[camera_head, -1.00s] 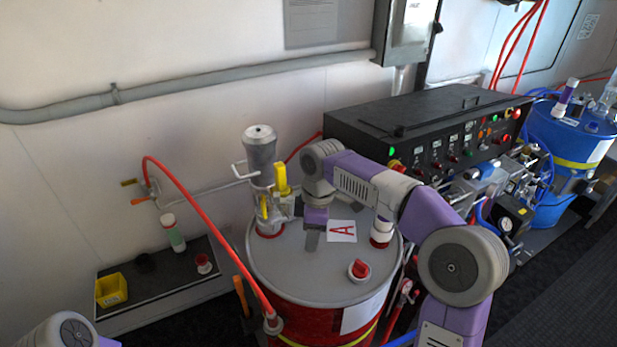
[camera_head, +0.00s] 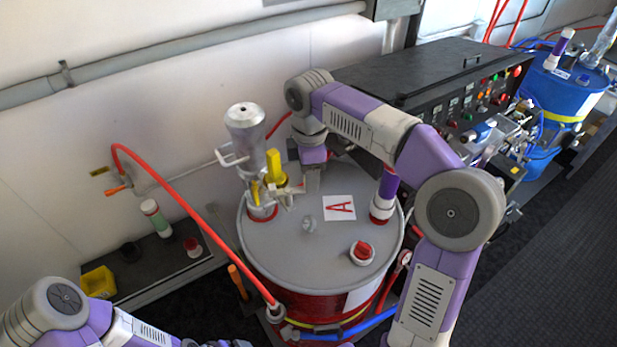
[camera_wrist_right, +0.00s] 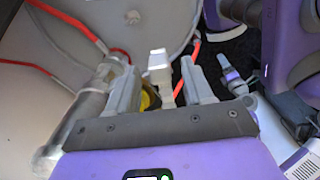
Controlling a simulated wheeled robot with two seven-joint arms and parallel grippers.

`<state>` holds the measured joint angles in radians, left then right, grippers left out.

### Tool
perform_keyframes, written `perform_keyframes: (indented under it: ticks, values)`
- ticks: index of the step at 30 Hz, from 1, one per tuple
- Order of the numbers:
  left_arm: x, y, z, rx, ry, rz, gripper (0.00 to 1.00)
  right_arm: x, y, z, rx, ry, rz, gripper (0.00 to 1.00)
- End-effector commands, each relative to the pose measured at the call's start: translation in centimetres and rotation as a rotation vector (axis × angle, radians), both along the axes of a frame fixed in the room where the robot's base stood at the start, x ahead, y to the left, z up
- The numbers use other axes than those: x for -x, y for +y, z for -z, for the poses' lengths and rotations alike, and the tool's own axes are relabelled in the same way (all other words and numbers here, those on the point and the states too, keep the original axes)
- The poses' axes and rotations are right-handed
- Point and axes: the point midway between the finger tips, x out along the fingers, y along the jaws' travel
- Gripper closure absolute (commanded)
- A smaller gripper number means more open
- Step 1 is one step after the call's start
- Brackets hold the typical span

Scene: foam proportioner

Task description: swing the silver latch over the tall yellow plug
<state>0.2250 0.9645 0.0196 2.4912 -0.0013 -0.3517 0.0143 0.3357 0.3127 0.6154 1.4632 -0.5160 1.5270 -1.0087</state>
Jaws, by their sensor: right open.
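The silver latch (camera_head: 284,195) is at the foot of the silver pump cylinder (camera_head: 246,140) on the drum lid. The tall yellow plug (camera_head: 275,168) stands upright beside it, with a smaller yellow piece (camera_head: 255,192) to its left. My right gripper (camera_head: 303,186) is open, just right of the plug and latch. In the right wrist view, a pale metal bar (camera_wrist_right: 160,70), apparently the latch, shows between the spread fingers, with a bit of yellow (camera_wrist_right: 151,98) behind. Contact cannot be told. My left arm shows at the lower left; its gripper is not clearly visible.
The red drum's grey lid (camera_head: 300,255) carries a label with a red A (camera_head: 340,208), a red-capped fitting (camera_head: 361,252) and a purple-and-white fitting (camera_head: 384,195). A red hose (camera_head: 190,208) arcs at the left. A black control box (camera_head: 430,85) stands behind my right arm.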

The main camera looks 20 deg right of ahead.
Motion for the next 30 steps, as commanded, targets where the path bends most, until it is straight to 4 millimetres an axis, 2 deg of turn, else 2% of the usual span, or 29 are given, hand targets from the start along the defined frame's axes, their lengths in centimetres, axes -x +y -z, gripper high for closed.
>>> perform_keyframes:
  ticks: [4, 13, 23, 30]
  values:
    - [-0.04, 0.0, 0.15, 0.0, -0.001, 0.0, 0.0, 0.04, -0.01, 1.32, 0.0, 0.001, 0.001, 0.49]
    - [-0.04, 0.0, 0.14, 0.0, -0.001, 0.0, 0.0, 0.01, 0.01, 1.56, 0.0, 0.0, 0.001, 0.49]
    - [-0.04, 0.0, 0.14, 0.0, -0.001, 0.0, 0.0, 0.01, 0.0, 1.55, 0.0, 0.0, 0.001, 0.98]
    - [-0.04, 0.0, 0.12, 0.0, -0.001, 0.0, 0.0, 0.11, 0.04, 1.52, 0.0, 0.0, 0.017, 1.0]
